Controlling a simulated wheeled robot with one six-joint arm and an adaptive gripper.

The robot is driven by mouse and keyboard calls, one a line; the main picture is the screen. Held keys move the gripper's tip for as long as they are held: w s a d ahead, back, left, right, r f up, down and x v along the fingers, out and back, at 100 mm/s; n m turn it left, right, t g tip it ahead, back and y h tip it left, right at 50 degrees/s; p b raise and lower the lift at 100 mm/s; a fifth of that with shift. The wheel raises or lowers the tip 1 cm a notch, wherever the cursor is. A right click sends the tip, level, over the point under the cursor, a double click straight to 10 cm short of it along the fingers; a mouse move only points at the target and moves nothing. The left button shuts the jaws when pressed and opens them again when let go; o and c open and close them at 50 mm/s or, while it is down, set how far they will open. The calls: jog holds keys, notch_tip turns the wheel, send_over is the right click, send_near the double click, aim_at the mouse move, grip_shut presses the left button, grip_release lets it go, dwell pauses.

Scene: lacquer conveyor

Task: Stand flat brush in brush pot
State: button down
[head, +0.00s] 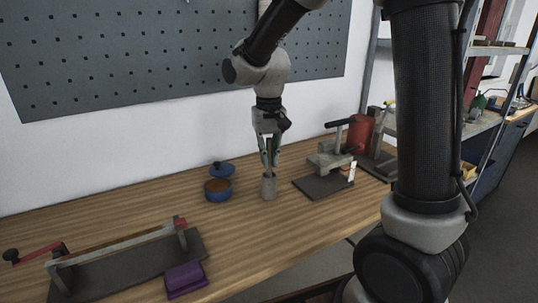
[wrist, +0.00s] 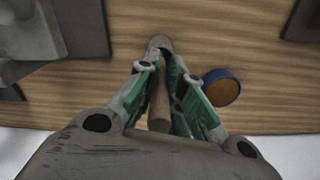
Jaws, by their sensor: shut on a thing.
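My gripper (head: 269,162) points straight down over the brush pot (head: 269,188), a small grey cylinder standing upright on the wooden bench. In the wrist view my gripper (wrist: 162,62) is shut on the flat brush (wrist: 159,105), whose brownish handle runs between the green-sided fingers. The round grey pot (wrist: 160,41) shows just beyond the fingertips there. The brush's lower end is at or just over the pot's mouth. The fingers hide it, so I cannot tell how far inside it is.
A blue bowl (head: 218,193) with brown contents stands left of the pot, with a blue lid (head: 221,169) behind it. A dark-based press (head: 330,160) and a red cylinder (head: 361,134) stand right. A long dark-based fixture (head: 130,264) and a purple block (head: 186,280) lie front left.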

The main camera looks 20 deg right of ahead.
jog(key=c, duration=1.5)
grip_release()
jog(key=shift+o, duration=0.2)
notch_tip(320, 180, up, 12)
jog(key=shift+r, duration=0.1)
jog(key=s+d+f+t, duration=0.1)
jog(key=s+d+t, duration=0.1)
jog(key=s+d, duration=0.5)
jog(key=s+d+t, duration=0.2)
jog(key=s+d, duration=0.6)
jog(key=s, duration=0.6)
jog(key=shift+f+n, duration=0.4)
